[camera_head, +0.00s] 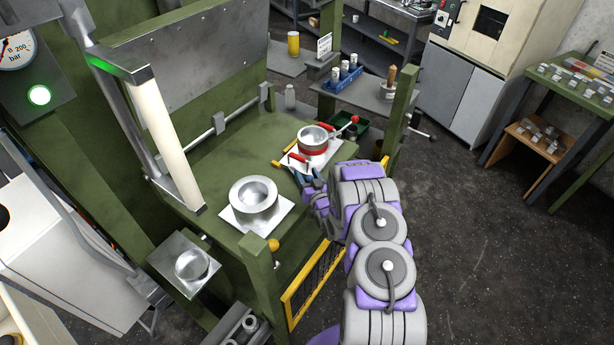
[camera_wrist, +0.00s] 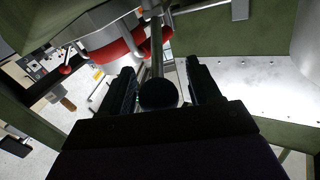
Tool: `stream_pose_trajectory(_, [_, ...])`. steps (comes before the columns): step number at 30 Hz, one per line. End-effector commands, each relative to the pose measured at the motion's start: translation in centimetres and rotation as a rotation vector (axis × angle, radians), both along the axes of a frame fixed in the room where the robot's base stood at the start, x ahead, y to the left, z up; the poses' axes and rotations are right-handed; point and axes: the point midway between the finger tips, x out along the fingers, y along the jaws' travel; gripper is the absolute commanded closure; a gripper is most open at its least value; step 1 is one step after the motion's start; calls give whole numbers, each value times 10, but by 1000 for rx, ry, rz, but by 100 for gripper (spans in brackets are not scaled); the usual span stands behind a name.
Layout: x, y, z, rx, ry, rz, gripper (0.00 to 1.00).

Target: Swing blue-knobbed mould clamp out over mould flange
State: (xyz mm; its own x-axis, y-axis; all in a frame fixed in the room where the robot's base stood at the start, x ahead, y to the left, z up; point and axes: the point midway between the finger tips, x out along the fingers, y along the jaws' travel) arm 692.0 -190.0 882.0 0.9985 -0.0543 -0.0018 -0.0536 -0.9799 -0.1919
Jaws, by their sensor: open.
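A silver mould with a red band (camera_head: 313,147) sits on a white plate on the green press table. Its red band (camera_wrist: 128,48) shows at upper left in the wrist view. My gripper (camera_head: 310,182) is at the near edge of that plate, beside the mould. In the wrist view my gripper (camera_wrist: 160,68) is open, one finger on each side of a round knob (camera_wrist: 158,95) on a metal rod. The knob looks nearly black, so its blue colour cannot be told. Contact with the fingers does not show. In the head view my gripper hides this knob.
A red knob (camera_head: 355,119) on a rod sticks out at the mould's far right. A second silver mould (camera_head: 254,197) stands on a white plate nearer the front left. A green post (camera_head: 402,103) rises right of the table. Open floor lies further right.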

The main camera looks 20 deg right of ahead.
Motion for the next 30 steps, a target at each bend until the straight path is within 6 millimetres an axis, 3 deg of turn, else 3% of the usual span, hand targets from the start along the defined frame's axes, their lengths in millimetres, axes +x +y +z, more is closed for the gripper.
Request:
stream_pose_trajectory(5, [-1, -1, 0, 0, 0, -1, 38])
stream_pose_trajectory(10, [-14, 0, 0, 0, 1, -2, 38])
stream_pose_trajectory(21, [-82, 3, -1, 2, 5, -1, 38])
stream_pose_trajectory(30, [-120, 6, -2, 3, 6, -2, 38])
